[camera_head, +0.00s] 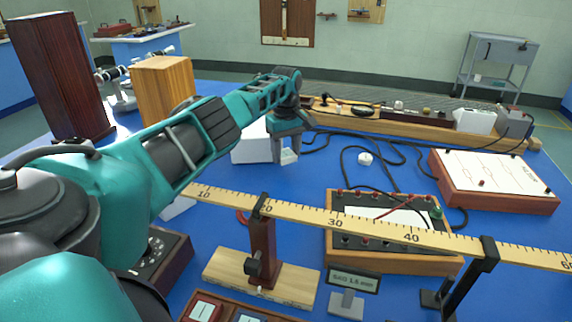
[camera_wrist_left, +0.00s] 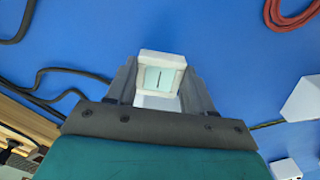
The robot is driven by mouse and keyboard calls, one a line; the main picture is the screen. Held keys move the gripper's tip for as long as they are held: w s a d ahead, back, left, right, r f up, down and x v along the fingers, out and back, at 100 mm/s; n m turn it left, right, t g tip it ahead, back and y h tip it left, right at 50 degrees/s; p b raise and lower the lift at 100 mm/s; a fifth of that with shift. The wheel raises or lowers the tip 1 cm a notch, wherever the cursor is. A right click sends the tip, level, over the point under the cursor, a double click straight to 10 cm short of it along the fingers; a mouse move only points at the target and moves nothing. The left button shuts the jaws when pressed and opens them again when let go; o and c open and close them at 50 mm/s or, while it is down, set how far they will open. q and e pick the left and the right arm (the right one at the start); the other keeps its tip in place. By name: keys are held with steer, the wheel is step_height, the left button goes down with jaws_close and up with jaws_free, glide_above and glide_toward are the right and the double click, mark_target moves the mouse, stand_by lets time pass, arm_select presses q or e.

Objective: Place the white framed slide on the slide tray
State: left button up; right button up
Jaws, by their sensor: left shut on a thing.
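My left gripper (camera_head: 289,153) is shut on the white framed slide (camera_head: 290,157), holding it over the blue bench. In the left wrist view, the white framed slide (camera_wrist_left: 160,77) sits between the two fingers of the left gripper (camera_wrist_left: 160,85). It has a pale greenish window with a dark line. A brown tray (camera_head: 184,313) with framed pieces in it, apparently the slide tray, is cut off by the bottom edge of the head view. My right gripper is not in view.
A long ruler (camera_head: 370,226) on stands crosses the bench between the gripper and the brown tray. A wooden-framed circuit panel (camera_head: 392,257) and a small label stand (camera_head: 347,305) are to the right. A white block (camera_head: 250,150) is beside the gripper. Black cables lie on the blue bench.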

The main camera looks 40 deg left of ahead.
mark_target(286, 154)
arm_select(q)
steer(key=shift+f+b, duration=0.6)
steer(key=shift+f, duration=1.35)
steer(key=shift+f, duration=0.1)
steer(key=o, duration=0.6)
steer(key=shift+f, duration=0.1)
steer(key=o, duration=0.4)
steer(key=shift+o, duration=0.2)
